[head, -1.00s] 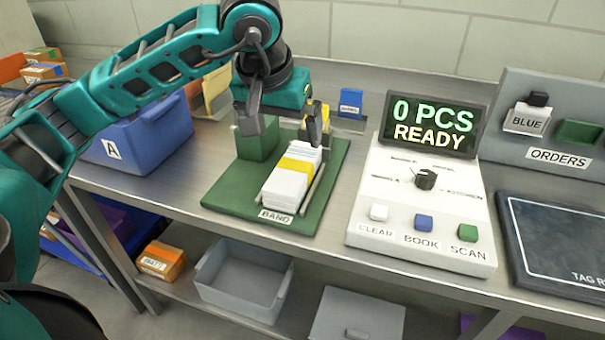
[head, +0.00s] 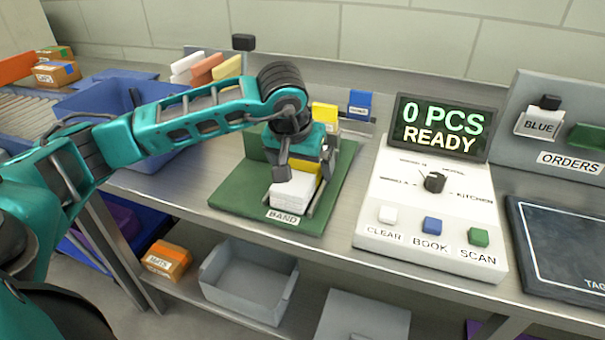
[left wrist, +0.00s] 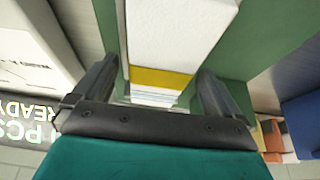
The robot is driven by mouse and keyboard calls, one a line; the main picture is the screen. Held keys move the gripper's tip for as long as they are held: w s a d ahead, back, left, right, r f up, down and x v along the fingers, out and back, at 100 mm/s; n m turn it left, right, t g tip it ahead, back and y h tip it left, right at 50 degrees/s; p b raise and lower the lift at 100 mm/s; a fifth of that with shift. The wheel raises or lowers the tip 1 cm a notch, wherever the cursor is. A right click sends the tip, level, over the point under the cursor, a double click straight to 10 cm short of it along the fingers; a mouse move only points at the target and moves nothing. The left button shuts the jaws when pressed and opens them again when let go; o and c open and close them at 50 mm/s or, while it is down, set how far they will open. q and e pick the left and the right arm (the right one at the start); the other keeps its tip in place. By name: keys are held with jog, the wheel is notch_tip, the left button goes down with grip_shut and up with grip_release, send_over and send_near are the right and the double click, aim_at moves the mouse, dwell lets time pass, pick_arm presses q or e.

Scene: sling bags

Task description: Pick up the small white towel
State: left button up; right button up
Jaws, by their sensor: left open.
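A small white folded towel stack (head: 290,195) with a yellow band around it lies on the green board marked BAND (head: 235,203). It also fills the upper middle of the left wrist view (left wrist: 180,30), with its yellow band (left wrist: 160,78) between my fingers. My left gripper (head: 303,173) is open and low over the stack, one finger on either side. In the left wrist view (left wrist: 158,90) gaps show between the fingers and the stack. My arm and gripper hide the far part of the stack in the head view. My right gripper is not in view.
A white control box (head: 425,215) with a display reading 0 PCS READY stands right of the board. A blue bin (head: 85,105) stands at left behind my arm. White, orange and yellow pieces (head: 205,68) show behind it. A dark tag pad (head: 560,240) lies at right.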

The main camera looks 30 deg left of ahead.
pick_arm(q)
jog(key=shift+c, duration=0.4)
jog(key=c, duration=1)
jog(key=shift+c, duration=0.5)
jog(key=shift+r, duration=0.15)
